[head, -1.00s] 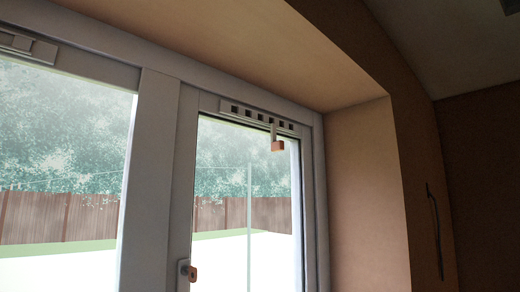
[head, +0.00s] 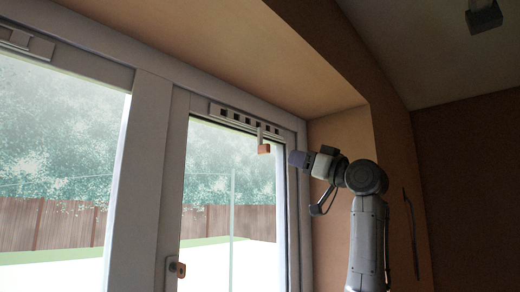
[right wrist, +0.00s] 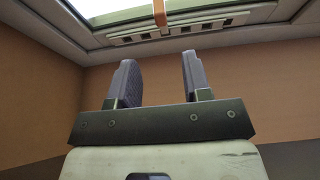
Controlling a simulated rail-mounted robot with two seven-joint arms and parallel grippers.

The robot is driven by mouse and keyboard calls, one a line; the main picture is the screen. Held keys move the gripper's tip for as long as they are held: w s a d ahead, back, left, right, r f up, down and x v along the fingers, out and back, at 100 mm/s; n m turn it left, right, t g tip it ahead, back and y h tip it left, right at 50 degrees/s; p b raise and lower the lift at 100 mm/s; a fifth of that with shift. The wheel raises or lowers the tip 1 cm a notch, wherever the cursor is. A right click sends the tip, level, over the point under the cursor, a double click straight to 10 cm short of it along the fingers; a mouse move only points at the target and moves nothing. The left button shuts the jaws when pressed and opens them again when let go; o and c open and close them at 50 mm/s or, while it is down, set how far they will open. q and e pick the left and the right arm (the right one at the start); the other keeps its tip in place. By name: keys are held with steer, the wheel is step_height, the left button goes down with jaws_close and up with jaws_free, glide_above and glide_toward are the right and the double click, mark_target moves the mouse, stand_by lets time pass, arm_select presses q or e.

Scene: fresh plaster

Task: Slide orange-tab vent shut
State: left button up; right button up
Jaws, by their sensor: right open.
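The vent (head: 246,118) is a pale strip with a row of dark slots along the top of the right window frame. Its slots show dark, and they also show in the right wrist view (right wrist: 180,28). An orange tab (head: 264,149) hangs on a short stem below the strip; it shows at the top of the right wrist view (right wrist: 159,12). My right gripper (head: 293,158) is just right of the tab and apart from it. In the right wrist view its two fingers (right wrist: 157,80) stand apart with nothing between them. My left gripper is not in view.
A second vent (head: 25,43) sits at the top of the left window. The plaster reveal (head: 340,125) stands close behind my right arm, and a dark cable hangs on the right wall (head: 411,230).

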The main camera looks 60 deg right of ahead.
mark_target(269, 148)
steer(key=p+x, duration=0.2)
steer(key=x, duration=0.2)
steer(key=p+x, duration=0.2)
steer(key=x, duration=0.2)
steer(key=p+x, duration=0.3)
steer(key=x, duration=0.1)
steer(key=shift+s+r, duration=0.1)
steer(key=shift+r, duration=0.2)
steer(key=shift+w+d+r+p, duration=0.1)
steer(key=shift+w+p, duration=0.2)
steer(key=shift+w, duration=0.3)
steer(key=shift+c, duration=0.2)
steer(key=c, duration=0.4)
jaws_close()
